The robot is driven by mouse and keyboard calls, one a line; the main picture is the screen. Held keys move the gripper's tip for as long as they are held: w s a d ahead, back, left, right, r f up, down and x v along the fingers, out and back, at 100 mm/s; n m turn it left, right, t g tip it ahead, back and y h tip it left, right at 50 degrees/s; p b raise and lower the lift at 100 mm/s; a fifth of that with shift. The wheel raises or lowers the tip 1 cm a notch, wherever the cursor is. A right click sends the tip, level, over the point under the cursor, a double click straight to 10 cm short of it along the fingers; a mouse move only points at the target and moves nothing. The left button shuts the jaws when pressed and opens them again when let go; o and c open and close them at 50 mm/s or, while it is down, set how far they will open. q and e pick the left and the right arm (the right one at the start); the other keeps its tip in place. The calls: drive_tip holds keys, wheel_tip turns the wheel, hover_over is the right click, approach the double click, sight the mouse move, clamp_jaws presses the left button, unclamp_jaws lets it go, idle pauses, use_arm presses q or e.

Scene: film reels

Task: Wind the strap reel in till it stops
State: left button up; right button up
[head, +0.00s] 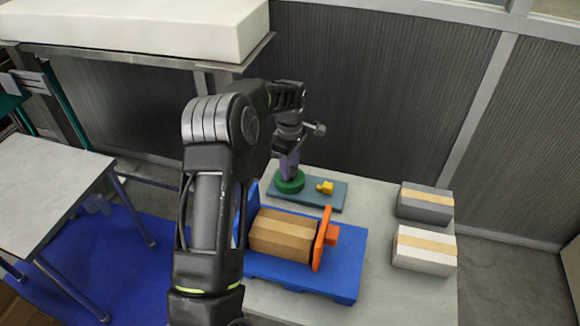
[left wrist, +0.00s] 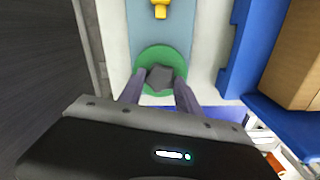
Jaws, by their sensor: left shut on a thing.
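The strap reel looks like a green disc (head: 290,187) lying flat on a blue-grey plate (head: 333,201) at the back of the table. In the left wrist view the green disc (left wrist: 149,60) has a dark grey angular knob (left wrist: 160,76) at its middle. My left gripper (head: 289,170) points down over the reel. Its fingers (left wrist: 160,88) are shut on the knob, one on each side. A yellow piece (head: 325,187) stands on the same plate, right of the reel. No strap can be made out between them. My right gripper is not in view.
A brown carton (head: 282,234) sits in a blue frame (head: 300,277) with an orange upright part (head: 321,240) at its right end. A grey box (head: 425,205) and a white box (head: 424,252) stand on the table's (head: 385,300) right side. A dark ribbed wall is behind.

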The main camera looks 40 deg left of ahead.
use_arm(q)
clamp_jaws()
drive_tip(key=shift+m, duration=0.4)
drive_tip(key=m+b, duration=0.1)
drive_tip(key=m, duration=0.2)
drive_tip(key=shift+f+b, duration=0.1)
drive_tip(key=shift+b, duration=0.25)
drive_tip(key=m+b, duration=0.1)
drive_tip(key=m, duration=0.5)
drive_tip(key=shift+m, duration=0.4)
drive_tip(key=m, duration=0.6)
drive_tip(key=shift+b, duration=0.4)
drive_tip(key=m, duration=0.5)
drive_tip(key=shift+m, duration=0.3)
